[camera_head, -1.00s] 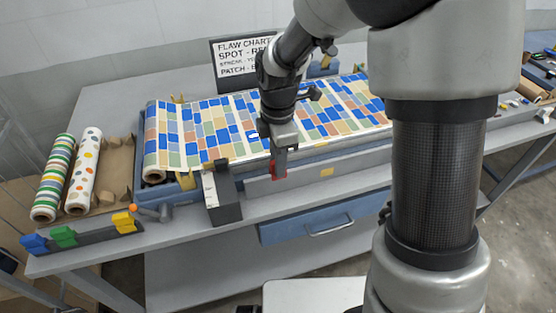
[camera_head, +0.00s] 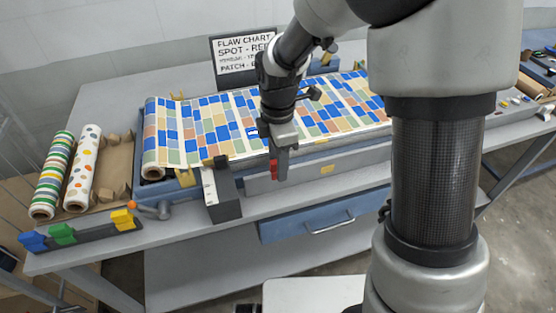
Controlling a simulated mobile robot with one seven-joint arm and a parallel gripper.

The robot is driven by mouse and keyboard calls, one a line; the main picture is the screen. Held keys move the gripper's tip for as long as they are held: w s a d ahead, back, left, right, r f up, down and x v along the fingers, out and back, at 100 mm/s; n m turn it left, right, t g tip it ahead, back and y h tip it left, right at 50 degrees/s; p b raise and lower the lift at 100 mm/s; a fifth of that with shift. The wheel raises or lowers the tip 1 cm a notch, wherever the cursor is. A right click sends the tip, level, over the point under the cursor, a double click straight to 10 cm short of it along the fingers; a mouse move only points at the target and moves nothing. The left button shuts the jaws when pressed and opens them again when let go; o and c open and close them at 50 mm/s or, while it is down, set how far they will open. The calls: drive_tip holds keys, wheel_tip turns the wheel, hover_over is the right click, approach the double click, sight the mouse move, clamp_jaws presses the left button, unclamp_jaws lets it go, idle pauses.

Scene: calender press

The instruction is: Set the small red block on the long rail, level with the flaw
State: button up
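My gripper (camera_head: 281,168) points down at the front of the press, over the long grey rail (camera_head: 350,163) along the sheet's near edge. The small red block (camera_head: 274,169) shows at the left side of my fingertips, against the rail's front. The fingers hide part of it, and I cannot tell whether they grip it or whether it rests on the rail. The patterned sheet (camera_head: 212,125) of blue, green and orange patches lies behind. A small white-edged blue mark (camera_head: 251,132) on it, left of my gripper, may be the flaw; I cannot be sure.
A flaw chart sign (camera_head: 243,52) stands behind. A dark block with a pale top (camera_head: 224,195) stands left of the rail. Blue, green and yellow pieces sit in a dark holder (camera_head: 92,231) at front left. Two patterned rolls (camera_head: 80,170) lie at left. A blue drawer (camera_head: 315,222) is below.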

wheel_tip(320, 180, up, 17)
drive_tip(key=p, duration=0.1)
drive_tip(key=shift+r, duration=0.2)
idle(0.3)
drive_tip(key=s+d+r+m+t+p, duration=0.2)
drive_tip(key=s+d+r+m, duration=0.1)
drive_tip(key=s+d+m, duration=0.3)
drive_tip(key=s+d+r+m+t+p, duration=0.2)
drive_tip(key=s+d+m, duration=0.4)
drive_tip(key=s+m, duration=0.4)
drive_tip(key=shift+s+d+r+m+t, duration=0.25)
drive_tip(key=shift+r+m+t, duration=0.7)
drive_tip(key=shift+m, duration=1.55)
drive_tip(key=shift+r+g, duration=0.2)
drive_tip(key=shift+g, duration=0.05)
